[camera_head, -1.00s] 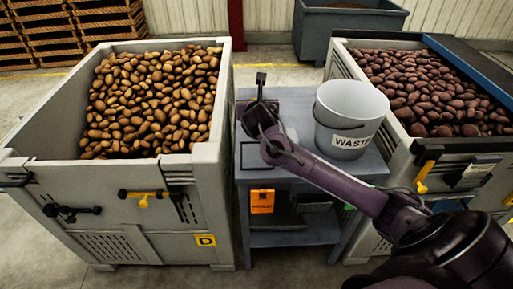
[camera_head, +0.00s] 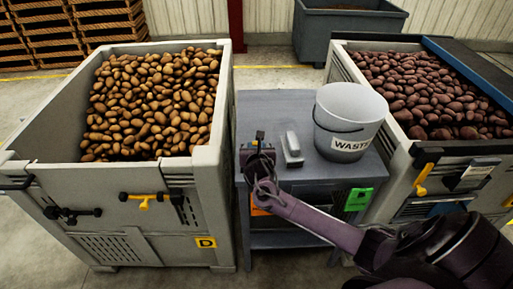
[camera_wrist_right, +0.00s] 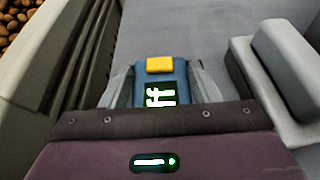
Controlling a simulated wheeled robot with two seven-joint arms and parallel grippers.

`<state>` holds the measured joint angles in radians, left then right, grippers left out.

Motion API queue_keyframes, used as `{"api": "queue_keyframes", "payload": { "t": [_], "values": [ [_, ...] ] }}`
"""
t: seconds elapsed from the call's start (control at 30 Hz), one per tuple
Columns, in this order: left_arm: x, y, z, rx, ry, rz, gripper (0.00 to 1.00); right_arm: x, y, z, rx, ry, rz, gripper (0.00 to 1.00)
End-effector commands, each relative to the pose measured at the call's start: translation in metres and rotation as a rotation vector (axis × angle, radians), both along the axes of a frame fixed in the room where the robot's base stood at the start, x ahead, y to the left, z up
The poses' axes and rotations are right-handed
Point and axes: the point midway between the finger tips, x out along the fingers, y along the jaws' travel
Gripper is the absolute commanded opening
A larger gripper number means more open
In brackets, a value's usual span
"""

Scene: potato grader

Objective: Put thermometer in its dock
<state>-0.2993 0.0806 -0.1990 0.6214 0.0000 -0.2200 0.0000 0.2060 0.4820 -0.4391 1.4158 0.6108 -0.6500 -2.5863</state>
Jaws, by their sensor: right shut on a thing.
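The thermometer, a blue device with a yellow button (camera_wrist_right: 160,64) and a lit display, is between the fingers of my right gripper (camera_wrist_right: 160,85) in the right wrist view. In the head view my right gripper (camera_head: 257,150) is at the left part of the grey table, close to the potato crate's wall, and mostly hides the device. A grey block with a raised pale part (camera_head: 291,143) stands just right of the gripper; it also shows at the right of the wrist view (camera_wrist_right: 285,70). I cannot tell whether it is the dock. My left gripper is out of view.
A waste bucket (camera_head: 350,105) stands on the table (camera_head: 270,105) at the right. Potato crates flank it, the left one (camera_head: 215,165) very close to my gripper. An orange tag (camera_head: 259,211) and a green tag (camera_head: 358,199) hang at the table's front. The table's back left is clear.

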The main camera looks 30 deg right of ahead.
Motion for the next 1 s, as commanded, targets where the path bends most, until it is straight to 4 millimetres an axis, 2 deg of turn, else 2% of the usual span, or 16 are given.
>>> {"api": "queue_keyframes", "payload": {
  "t": [0.27, 0.3, 0.47, 0.8, 1.0],
  "values": [
    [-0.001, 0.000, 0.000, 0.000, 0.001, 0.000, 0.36, 0.000, 0.000, -0.001, 0.000, -0.001, 0.000, 0.30],
    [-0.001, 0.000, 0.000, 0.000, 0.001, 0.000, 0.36, 0.000, 0.000, -0.002, 0.000, -0.001, 0.000, 0.57],
    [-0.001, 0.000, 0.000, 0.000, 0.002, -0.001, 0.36, 0.000, 0.000, -0.001, 0.001, 0.000, 0.000, 0.78],
    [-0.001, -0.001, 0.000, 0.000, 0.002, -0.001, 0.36, 0.000, 0.000, 0.002, 0.000, 0.000, 0.000, 0.78],
    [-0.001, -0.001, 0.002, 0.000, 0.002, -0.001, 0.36, -0.022, 0.014, 0.012, 0.000, 0.000, 0.002, 0.78]
  ]
}}
